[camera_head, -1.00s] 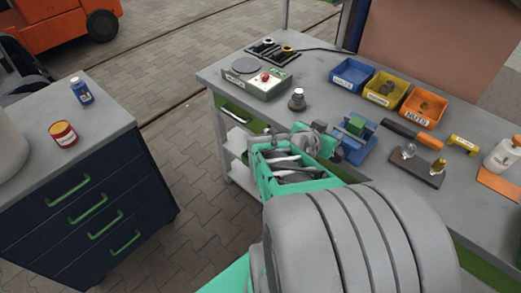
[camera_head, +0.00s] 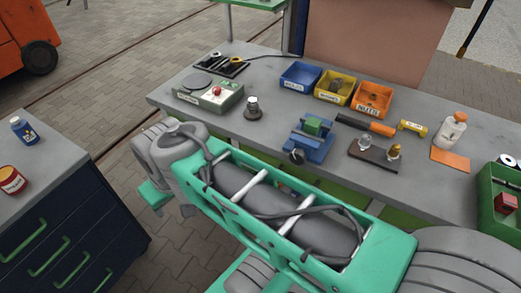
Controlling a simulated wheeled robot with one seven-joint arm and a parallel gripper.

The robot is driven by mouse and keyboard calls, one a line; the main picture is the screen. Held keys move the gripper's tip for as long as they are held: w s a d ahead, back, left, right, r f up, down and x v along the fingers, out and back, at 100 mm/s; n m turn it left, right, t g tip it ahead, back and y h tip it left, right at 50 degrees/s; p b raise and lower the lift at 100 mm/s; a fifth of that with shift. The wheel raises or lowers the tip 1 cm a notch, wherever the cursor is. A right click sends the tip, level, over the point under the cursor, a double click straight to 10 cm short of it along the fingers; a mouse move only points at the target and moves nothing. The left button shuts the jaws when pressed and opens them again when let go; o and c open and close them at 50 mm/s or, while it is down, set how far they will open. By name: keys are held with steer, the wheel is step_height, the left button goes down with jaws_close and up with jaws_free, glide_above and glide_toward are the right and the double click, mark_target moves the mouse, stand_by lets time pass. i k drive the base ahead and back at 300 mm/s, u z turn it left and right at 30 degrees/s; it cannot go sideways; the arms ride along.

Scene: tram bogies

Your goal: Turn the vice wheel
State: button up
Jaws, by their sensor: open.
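The blue vice (camera_head: 316,148) stands near the front edge of the grey workbench. A green block (camera_head: 314,126) sits between its jaws. A small dark round part, which looks like the vice wheel (camera_head: 296,157), shows at the vice's front left, by the bench edge. My green and grey arm crosses the view in front of the bench, close below the wheel in the picture. The fingers of my gripper do not show; the far end of the arm bends down out of sight at the left.
A drawer cabinet (camera_head: 60,225) stands left.

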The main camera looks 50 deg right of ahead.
mark_target(298, 157)
steer(key=z, duration=2)
